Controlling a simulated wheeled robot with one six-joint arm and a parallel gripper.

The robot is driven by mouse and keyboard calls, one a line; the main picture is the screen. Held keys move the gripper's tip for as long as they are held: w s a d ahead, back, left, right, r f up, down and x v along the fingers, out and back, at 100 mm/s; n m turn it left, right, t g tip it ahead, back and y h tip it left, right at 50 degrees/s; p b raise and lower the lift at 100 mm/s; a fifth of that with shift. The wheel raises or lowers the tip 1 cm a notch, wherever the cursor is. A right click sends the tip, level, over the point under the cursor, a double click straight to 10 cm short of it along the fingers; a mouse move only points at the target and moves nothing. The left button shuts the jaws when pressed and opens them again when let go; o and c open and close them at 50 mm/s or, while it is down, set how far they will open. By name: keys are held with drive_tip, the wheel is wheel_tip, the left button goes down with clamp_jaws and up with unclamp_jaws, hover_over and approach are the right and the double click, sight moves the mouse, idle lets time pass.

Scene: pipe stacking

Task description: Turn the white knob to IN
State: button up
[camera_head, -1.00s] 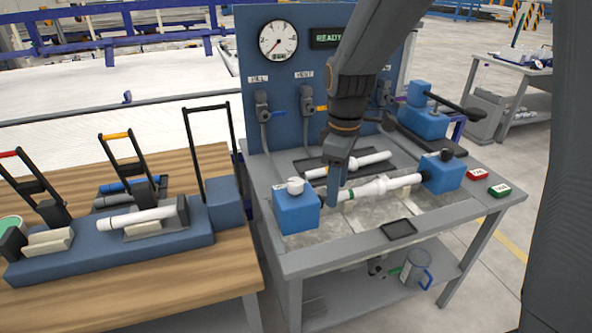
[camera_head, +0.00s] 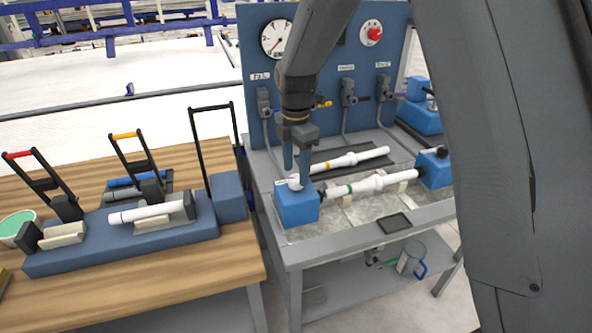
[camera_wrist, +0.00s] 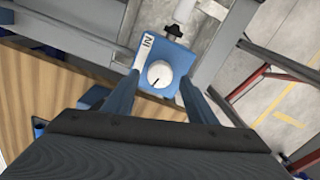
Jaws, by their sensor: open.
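The white knob (camera_head: 294,183) sits on top of the left blue block (camera_head: 297,208) on the grey bench. In the wrist view the knob (camera_wrist: 159,74) is round with a short dark pointer mark, and the label IN is on the block's top to its left. The mark points toward the lower left of that picture, not at the label. My gripper (camera_head: 296,179) is open directly above the knob, with its fingers at either side in the head view. In the wrist view its two fingers (camera_wrist: 158,98) stand apart with the knob between and beyond them. Contact cannot be told.
A white pipe with a green band (camera_head: 366,187) runs from the left block to the right blue block (camera_head: 432,168). Another white pipe (camera_head: 350,160) lies behind it. The blue panel (camera_head: 345,60) with gauge and valves rises behind. A wooden table (camera_head: 190,262) stands left.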

drive_tip(key=shift+f, duration=0.9)
drive_tip(key=shift+c, duration=0.6)
drive_tip(key=c, duration=0.9)
drive_tip(key=shift+c, duration=0.2)
